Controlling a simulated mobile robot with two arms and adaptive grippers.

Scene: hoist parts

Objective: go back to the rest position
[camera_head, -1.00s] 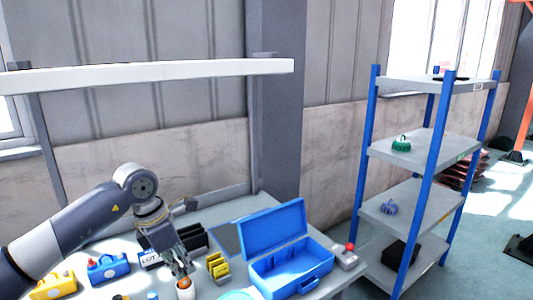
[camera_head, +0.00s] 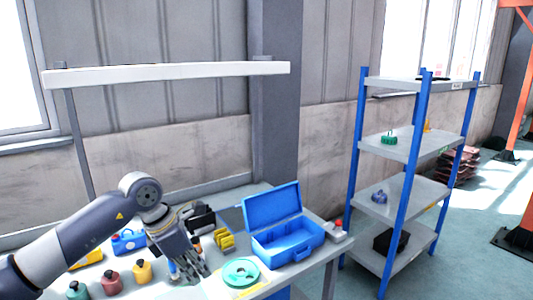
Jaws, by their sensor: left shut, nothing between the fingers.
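My left arm comes in from the left over the workbench (camera_head: 215,290). Its gripper (camera_head: 190,272) points down over the bench, left of the green disc, and is shut with nothing seen in it. Small objects near its fingertips are partly covered by it. My right gripper does not show.
An open blue toolbox (camera_head: 284,243) and a green disc (camera_head: 241,271) are on the bench, with yellow parts (camera_head: 224,240) behind. Several small bottles, among them a red one (camera_head: 112,282), stand at the front left. A blue-posted shelf (camera_head: 407,147) stands at the right.

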